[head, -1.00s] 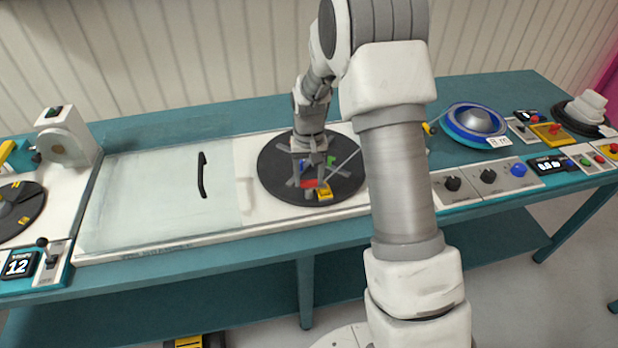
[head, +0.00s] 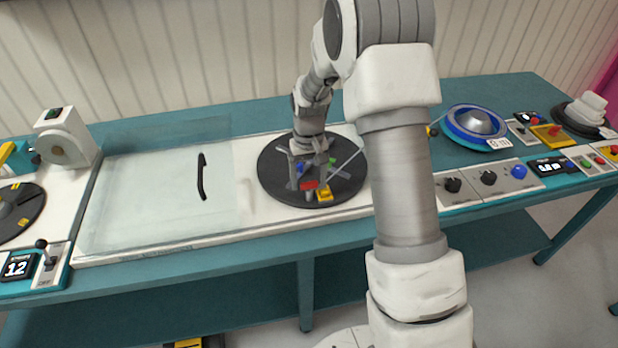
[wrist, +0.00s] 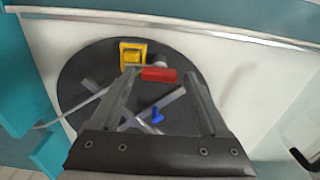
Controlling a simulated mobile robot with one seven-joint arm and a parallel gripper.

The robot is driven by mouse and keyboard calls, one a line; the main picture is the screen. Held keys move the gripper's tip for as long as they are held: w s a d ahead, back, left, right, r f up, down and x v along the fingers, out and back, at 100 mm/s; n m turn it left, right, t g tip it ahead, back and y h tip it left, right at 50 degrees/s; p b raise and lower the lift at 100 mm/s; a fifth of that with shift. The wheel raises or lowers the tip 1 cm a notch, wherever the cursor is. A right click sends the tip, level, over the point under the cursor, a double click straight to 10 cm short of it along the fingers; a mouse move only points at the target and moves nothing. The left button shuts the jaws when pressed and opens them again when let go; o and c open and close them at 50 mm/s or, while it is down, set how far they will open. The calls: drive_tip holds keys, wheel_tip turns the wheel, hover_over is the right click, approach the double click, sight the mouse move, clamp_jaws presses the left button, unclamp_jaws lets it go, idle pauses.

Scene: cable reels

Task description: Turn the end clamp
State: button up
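The end clamp appears to be the yellow block (head: 324,194) with the red lever (head: 309,184) beside it, near the front edge of the black reel disc (head: 270,180). In the wrist view the yellow block (wrist: 133,54) is at the disc's far edge, with the red lever (wrist: 159,75) and a grey round post just right of it. My gripper (wrist: 161,76) is open, pointing down over the disc, with the red lever between its fingertips. I cannot tell whether a finger touches it. My gripper (head: 303,185) partly hides the disc in the head view.
A clear sliding cover with a black handle (head: 201,177) lies left of the disc. A blue reel (head: 478,122) and a panel with knobs (head: 489,178) are to the right. A cable runs from the disc. A blue piece (wrist: 157,115) lies on the disc.

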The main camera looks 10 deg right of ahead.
sight(309, 182)
drive_tip(key=shift+o, duration=0.3)
wheel_tip(309, 182, up, 18)
drive_tip(key=p, duration=0.1)
drive_tip(key=shift+f, duration=0.25)
drive_tip(key=s+r+t, duration=0.3)
drive_tip(key=s+r, duration=0.6)
drive_tip(key=s, duration=0.4)
drive_tip(key=s+t, duration=0.2)
drive_tip(key=s, duration=1.2)
drive_tip(key=shift+f+t, duration=0.25)
drive_tip(key=shift+t, duration=0.05)
drive_tip(key=shift+s, duration=0.1)
